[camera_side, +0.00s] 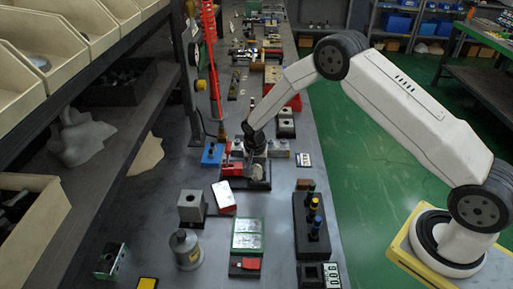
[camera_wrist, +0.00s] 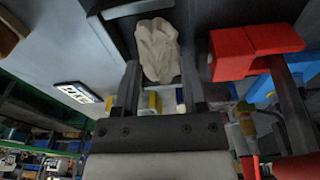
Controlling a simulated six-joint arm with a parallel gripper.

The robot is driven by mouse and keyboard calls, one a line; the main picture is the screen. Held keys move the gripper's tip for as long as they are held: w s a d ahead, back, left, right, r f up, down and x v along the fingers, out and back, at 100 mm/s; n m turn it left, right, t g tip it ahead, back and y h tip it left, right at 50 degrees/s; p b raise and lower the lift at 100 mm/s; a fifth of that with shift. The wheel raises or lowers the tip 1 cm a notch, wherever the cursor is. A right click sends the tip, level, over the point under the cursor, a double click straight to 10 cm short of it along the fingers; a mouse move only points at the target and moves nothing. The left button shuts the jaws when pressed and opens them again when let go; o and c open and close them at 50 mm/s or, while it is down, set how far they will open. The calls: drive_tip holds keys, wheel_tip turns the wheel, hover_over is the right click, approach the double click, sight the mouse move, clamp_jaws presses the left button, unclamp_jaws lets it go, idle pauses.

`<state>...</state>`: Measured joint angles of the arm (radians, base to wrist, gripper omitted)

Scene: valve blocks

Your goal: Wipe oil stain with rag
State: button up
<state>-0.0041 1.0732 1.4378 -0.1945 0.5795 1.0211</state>
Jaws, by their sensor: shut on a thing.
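My gripper (camera_side: 250,160) is low over the bench, in the middle of the side view. In the wrist view its two fingers (camera_wrist: 159,80) point at a crumpled, pale beige rag (camera_wrist: 157,50) and are shut on it. The rag also shows in the side view (camera_side: 258,171) as a small light patch beside the gripper, over a dark block or tray (camera_side: 260,186). The gripper partly hides it. I cannot make out an oil stain in either view.
A red block (camera_wrist: 232,55) stands close to the right finger in the wrist view. A blue box (camera_side: 212,155), a grey block (camera_side: 191,207), a red-and-white box (camera_side: 223,196), an oil can (camera_side: 186,250) and a black stand with pegs (camera_side: 312,228) are nearby. Shelving (camera_side: 150,100) borders the left.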

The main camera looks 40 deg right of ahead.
drive_tip(key=shift+s+a, duration=0.3)
drive_tip(key=shift+s, duration=0.05)
drive_tip(key=shift+w+d, duration=0.1)
drive_tip(key=shift+w, duration=0.1)
drive_tip(key=shift+w+d+r, duration=0.1)
drive_tip(key=shift+w+d, duration=0.3)
drive_tip(key=shift+w, duration=0.05)
drive_tip(key=shift+s+a, duration=0.15)
drive_tip(key=shift+s+a, duration=0.35)
drive_tip(key=shift+f, duration=0.2)
drive_tip(key=shift+d, duration=0.1)
idle(0.4)
